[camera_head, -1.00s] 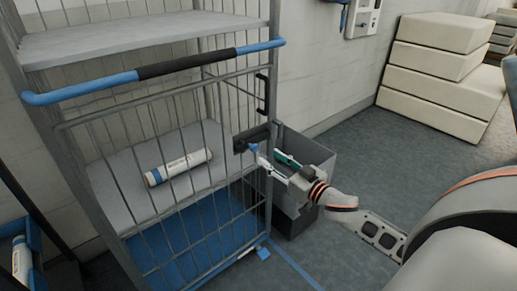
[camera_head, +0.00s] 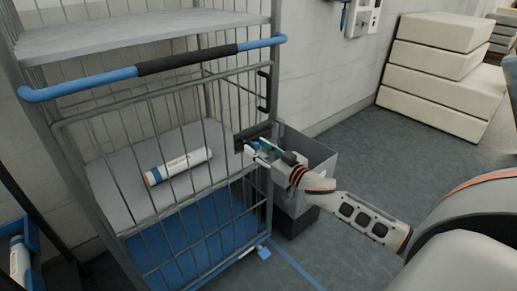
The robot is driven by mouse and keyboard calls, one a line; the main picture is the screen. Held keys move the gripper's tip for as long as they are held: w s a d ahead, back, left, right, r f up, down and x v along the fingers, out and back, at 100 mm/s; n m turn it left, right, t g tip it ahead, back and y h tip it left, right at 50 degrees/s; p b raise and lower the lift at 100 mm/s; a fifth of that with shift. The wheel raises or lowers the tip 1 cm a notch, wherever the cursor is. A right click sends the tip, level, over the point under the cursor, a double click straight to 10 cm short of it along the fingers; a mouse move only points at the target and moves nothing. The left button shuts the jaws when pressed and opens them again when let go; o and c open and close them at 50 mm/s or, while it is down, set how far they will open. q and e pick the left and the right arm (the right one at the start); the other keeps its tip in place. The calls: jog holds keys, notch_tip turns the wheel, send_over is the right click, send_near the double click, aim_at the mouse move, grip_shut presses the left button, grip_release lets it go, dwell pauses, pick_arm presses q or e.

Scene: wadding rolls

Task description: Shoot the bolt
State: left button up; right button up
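A wire cage trolley has a mesh front gate (camera_head: 150,215). The dark bolt housing (camera_head: 246,134) sits at the gate's right edge, beside the trolley's corner post. A small blue part (camera_head: 254,146) shows at the bolt, right at my fingertips. My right gripper (camera_head: 258,149) comes in from the right and is at the bolt, its fingers overlapping it in the picture. Whether the fingers are closed on the blue part is too small to tell. The fingers hide part of the bolt. My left gripper is not in view.
A white wadding roll (camera_head: 178,166) lies on the trolley's grey shelf behind the gate. A grey bin (camera_head: 318,165) stands close beside the bolt, under my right gripper. Cream foam blocks (camera_head: 440,75) are stacked at the back right. The floor (camera_head: 360,150) between is clear.

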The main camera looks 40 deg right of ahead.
grip_shut()
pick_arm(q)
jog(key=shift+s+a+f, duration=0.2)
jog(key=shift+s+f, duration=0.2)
pick_arm(e)
jog(key=d, duration=0.5)
jog(key=shift+w, duration=0.2)
jog(key=shift+c, duration=0.4)
grip_release()
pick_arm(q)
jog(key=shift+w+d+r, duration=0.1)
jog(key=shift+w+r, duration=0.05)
pick_arm(e)
jog(key=shift+o, duration=0.4)
jog(key=s, duration=1.2)
jog(key=shift+d, duration=0.45)
